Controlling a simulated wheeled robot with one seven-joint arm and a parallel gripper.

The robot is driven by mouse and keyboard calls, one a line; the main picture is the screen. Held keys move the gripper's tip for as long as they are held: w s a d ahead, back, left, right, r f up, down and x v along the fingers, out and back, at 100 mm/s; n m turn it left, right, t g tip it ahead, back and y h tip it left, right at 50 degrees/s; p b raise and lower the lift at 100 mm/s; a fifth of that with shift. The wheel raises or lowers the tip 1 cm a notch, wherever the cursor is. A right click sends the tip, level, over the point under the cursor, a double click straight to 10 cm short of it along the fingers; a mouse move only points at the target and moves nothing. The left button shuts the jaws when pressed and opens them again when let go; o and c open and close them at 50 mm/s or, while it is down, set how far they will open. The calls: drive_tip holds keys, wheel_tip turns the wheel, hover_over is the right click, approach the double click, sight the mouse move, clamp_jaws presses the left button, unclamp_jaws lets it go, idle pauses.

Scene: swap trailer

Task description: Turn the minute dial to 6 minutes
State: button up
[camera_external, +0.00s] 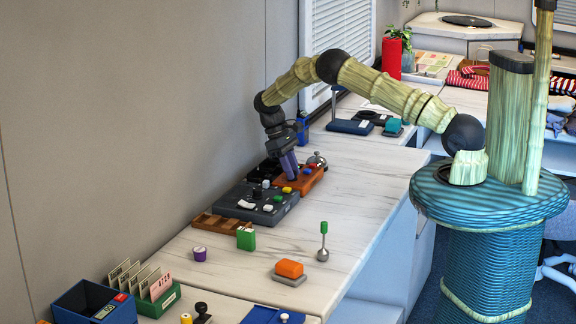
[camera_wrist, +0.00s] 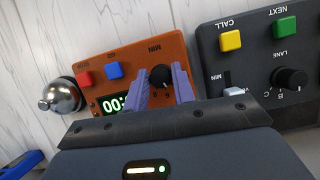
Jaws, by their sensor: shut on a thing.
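The minute dial (camera_wrist: 160,76) is a black round knob marked MIN on an orange timer box (camera_wrist: 130,60). My gripper (camera_wrist: 166,88) has two purple fingers, one on each side of the dial, and is shut on it. The timer's display (camera_wrist: 115,103) glows green and reads "00:", with the rest hidden behind a finger. A red button (camera_wrist: 84,79) and a blue button (camera_wrist: 113,71) sit beside the dial. In the external view my gripper (camera_external: 289,166) points down at the orange box (camera_external: 308,181), and the dial is hidden there.
A dark grey control box (camera_wrist: 262,60) with yellow and green buttons and a black LANE knob (camera_wrist: 290,79) stands close beside the timer. A silver bell (camera_wrist: 62,96) stands on its other side.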

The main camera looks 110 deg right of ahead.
drive_tip(key=m, duration=0.1)
drive_tip(key=m+t, duration=0.1)
drive_tip(key=m, duration=0.2)
drive_tip(key=shift+w+d+r+y, duration=0.1)
drive_tip(key=shift+d+r+y, duration=0.15)
drive_tip(key=shift+y, duration=0.15)
drive_tip(key=shift+t, duration=0.3)
drive_tip(key=o, duration=0.9)
drive_tip(key=shift+o, duration=0.4)
drive_tip(key=shift+f, duration=0.15)
drive_tip(key=b+v, duration=0.1)
drive_tip(key=v, duration=1.1)
